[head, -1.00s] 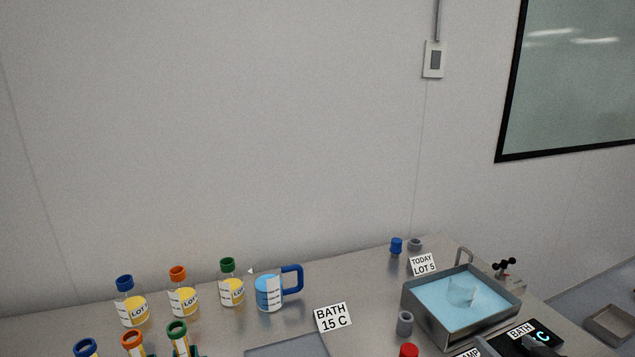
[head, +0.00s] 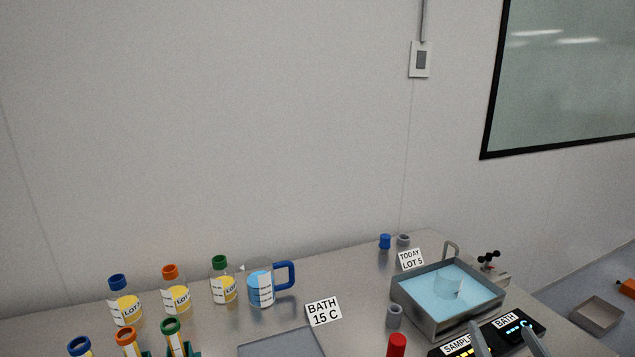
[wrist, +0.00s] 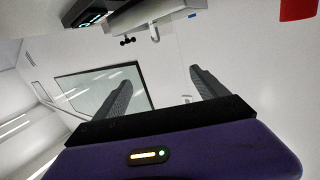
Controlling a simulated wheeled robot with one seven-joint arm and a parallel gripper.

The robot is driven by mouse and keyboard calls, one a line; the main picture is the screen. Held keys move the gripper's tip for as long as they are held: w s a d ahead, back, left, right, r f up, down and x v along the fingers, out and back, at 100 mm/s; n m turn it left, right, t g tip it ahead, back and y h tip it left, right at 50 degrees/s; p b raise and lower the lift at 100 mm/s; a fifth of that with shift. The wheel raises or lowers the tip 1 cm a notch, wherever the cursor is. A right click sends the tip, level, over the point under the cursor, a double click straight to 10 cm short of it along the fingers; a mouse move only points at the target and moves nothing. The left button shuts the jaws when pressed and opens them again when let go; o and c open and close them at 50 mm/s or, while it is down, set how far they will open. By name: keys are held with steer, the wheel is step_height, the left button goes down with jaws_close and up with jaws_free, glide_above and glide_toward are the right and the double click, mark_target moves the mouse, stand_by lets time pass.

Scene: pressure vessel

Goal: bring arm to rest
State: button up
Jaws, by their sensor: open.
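My gripper shows at the bottom right of the head view (head: 508,345), where two grey fingers stand apart in front of the bath's control panel. In the wrist view my gripper (wrist: 160,92) has its two dark fingers spread wide with nothing between them. Behind them are the white wall and a dark-framed window (wrist: 100,88). The rest of my arm is out of the head view.
The water bath (head: 445,300) and its control panel (head: 490,335) are close to my gripper. A red cylinder (head: 397,346), grey cup (head: 394,316), blue-handled jug (head: 261,288) and several capped bottles (head: 176,291) stand on the bench. A tray (head: 597,313) lies at far right.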

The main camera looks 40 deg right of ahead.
steer(key=s+a+f+n+t+y, duration=0.1)
steer(key=s+a+n+t+y, duration=0.15)
steer(key=a, duration=0.85)
steer(key=s+a+f+n+t+y, duration=0.2)
steer(key=a+y, duration=0.1)
steer(key=a, duration=0.9)
steer(key=s+a+f+n+g+y, duration=0.2)
steer(key=s+a+n+y, duration=0.3)
steer(key=s+a, duration=0.3)
steer(key=a+f+y, duration=0.1)
steer(key=a, duration=0.1)
steer(key=shift+s+a+f+y, duration=0.15)
steer(key=shift+s+a+y, duration=0.2)
steer(key=shift+a, duration=0.05)
